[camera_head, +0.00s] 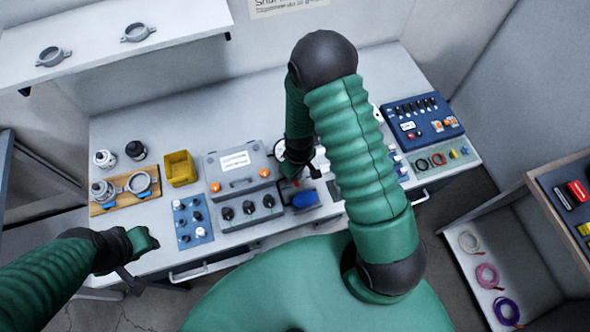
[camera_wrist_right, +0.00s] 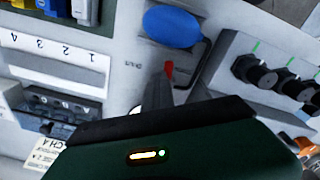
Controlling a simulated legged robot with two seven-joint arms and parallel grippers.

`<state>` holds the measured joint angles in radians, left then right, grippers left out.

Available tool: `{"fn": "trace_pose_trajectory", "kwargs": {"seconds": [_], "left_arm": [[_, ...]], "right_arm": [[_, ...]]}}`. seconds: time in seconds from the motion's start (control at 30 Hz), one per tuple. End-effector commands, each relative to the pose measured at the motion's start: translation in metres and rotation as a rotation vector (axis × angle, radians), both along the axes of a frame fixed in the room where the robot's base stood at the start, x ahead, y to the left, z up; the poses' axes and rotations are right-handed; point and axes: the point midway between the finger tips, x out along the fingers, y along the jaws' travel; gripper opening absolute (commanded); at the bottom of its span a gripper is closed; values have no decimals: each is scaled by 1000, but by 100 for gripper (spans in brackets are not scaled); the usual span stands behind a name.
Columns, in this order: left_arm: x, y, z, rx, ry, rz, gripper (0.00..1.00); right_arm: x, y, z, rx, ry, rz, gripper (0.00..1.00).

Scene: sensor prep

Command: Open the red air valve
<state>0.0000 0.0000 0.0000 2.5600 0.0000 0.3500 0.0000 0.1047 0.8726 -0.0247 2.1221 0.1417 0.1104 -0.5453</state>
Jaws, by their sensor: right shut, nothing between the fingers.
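A small red part (camera_head: 295,182), which looks like the red air valve's handle, shows beside a blue oval part (camera_head: 305,198) near the bench's front edge. In the right wrist view the red part (camera_wrist_right: 169,69) stands just past my right fingertips, below the blue oval (camera_wrist_right: 172,27). My right gripper (camera_head: 298,174) is shut and empty, pointing down close to the red part; touching or apart I cannot tell. The valve body is mostly hidden. My left gripper (camera_head: 142,243) hangs at the bench's front left, away from the valve; its jaws are unclear.
A grey case (camera_head: 226,162) and a grey block with black knobs (camera_head: 248,207) stand left of the valve. A yellow bin (camera_head: 180,168) is farther left. A blue panel (camera_head: 423,120) lies at right. Bare bench top (camera_head: 200,110) is free at the back.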

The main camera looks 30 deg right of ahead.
Motion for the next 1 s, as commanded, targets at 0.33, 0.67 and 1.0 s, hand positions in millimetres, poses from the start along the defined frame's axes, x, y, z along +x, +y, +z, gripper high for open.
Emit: {"fn": "trace_pose_trajectory", "kwargs": {"seconds": [0.33, 0.67, 1.0], "left_arm": [[0, 0, -2, 0, 0, 0, 36], [0, 0, 3, 0, 0, 0, 36], [0, 0, 27, 0, 0, 0, 36]], "right_arm": [[-23, 17, -12, 14, 55, 12, 0], [-23, 17, -6, 15, 56, 12, 0], [-21, 12, 23, 12, 45, 7, 0]]}}
